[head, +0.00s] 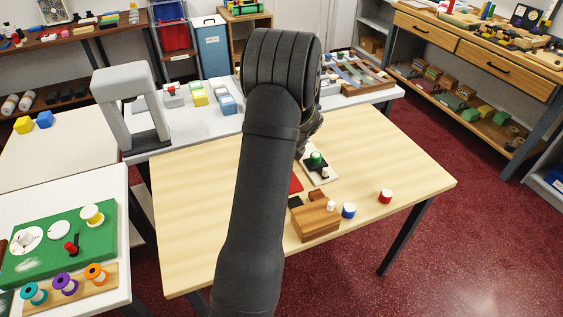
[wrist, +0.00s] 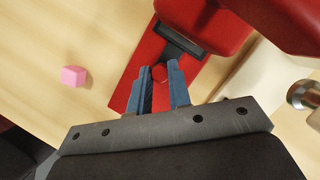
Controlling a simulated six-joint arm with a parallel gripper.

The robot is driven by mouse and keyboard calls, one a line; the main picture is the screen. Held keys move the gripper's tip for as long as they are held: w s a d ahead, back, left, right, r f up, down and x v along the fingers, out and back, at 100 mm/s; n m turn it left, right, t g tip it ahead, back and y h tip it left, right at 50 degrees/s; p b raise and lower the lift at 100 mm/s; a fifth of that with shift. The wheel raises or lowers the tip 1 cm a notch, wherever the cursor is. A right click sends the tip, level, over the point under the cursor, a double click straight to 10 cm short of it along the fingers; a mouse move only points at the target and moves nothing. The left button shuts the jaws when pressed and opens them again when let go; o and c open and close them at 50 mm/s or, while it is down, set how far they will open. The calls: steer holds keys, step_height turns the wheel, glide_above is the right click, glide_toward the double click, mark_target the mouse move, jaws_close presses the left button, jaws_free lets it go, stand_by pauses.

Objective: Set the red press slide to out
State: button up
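The red press (wrist: 205,22) is at the top of the wrist view. Its flat red base (wrist: 150,45) carries a dark slide piece (wrist: 180,43). In the head view only a small red patch (head: 296,184) of it shows beside my arm. My gripper (wrist: 160,68) has two blue fingers over the red base, just below the dark piece. The fingers stand apart, with a small rounded red part (wrist: 160,74) between their tips. I cannot tell whether they touch it. In the head view my arm hides the gripper.
A pink cube (wrist: 74,76) lies left of the press. A pale device with a green knob (head: 316,159) stands close by on the right. A wooden block (head: 315,222), a blue pot (head: 348,211) and a red pot (head: 386,196) are nearer the table's front. The table's right side is clear.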

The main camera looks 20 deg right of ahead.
steer(key=shift+s, duration=4.25)
jaws_close()
steer(key=o, duration=0.8)
jaws_free()
steer(key=shift+s, duration=0.1)
steer(key=shift+o, duration=0.2)
steer(key=shift+d+r, duration=0.1)
steer(key=shift+r, duration=0.1)
steer(key=v, duration=1.7)
steer(key=shift+f, duration=0.15)
